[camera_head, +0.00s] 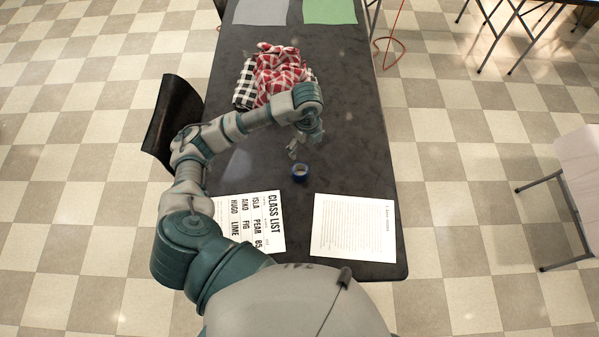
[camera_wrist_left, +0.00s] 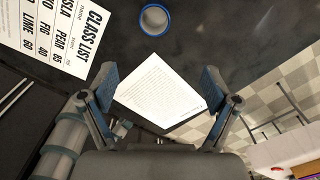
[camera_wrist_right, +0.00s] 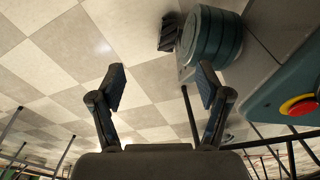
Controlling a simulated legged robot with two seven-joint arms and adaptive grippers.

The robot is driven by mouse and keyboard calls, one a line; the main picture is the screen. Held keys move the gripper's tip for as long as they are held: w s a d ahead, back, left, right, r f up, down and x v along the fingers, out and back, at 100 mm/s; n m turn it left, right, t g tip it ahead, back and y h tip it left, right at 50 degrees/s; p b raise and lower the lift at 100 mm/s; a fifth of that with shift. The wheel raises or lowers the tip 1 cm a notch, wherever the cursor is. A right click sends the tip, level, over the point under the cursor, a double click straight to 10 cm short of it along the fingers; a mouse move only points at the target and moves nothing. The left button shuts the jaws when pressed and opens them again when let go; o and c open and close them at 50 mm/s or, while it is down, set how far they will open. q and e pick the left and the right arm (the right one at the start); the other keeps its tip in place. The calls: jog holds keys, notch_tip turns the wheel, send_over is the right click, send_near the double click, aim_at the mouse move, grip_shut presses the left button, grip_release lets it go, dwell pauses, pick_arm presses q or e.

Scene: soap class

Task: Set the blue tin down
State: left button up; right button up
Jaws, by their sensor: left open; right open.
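The blue tin (camera_head: 300,173) is a small round open tin standing on the dark table (camera_head: 350,170), just above the gap between two paper sheets. My left gripper (camera_head: 302,145) is a little above the tin in the head view, open and apart from it. In the left wrist view the tin (camera_wrist_left: 154,20) is at the top, beyond the open, empty fingers (camera_wrist_left: 160,88). My right gripper (camera_wrist_right: 160,85) shows only in its own wrist view, open and empty, with floor tiles behind it.
A class list sheet (camera_head: 250,222) and a printed page (camera_head: 353,228) lie at the table's near end. Red and black checked cloths (camera_head: 275,72) are heaped farther up. A black chair (camera_head: 174,115) stands at the left edge. The table's right side is clear.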

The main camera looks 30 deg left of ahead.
pick_arm(q)
send_near(301, 170)
jog(key=shift+s+d+f, duration=0.1)
jog(key=shift+s+d, duration=0.05)
jog(key=shift+s, duration=0.55)
jog(key=shift+f, duration=0.6)
jog(key=f, duration=0.2)
jog(key=d+f, duration=0.1)
jog(key=f, duration=0.1)
jog(key=shift+s+f, duration=0.1)
jog(key=shift+s, duration=0.2)
jog(key=shift+f, duration=0.15)
jog(key=shift+a, duration=0.5)
jog(key=c, duration=1.4)
jog(key=shift+d, duration=0.15)
jog(key=shift+c, duration=0.5)
jog(key=shift+w+d, duration=0.1)
jog(key=shift+d, duration=0.1)
pick_arm(e)
jog(key=shift+w+a+r, duration=0.3)
jog(key=shift+w+a, duration=0.5)
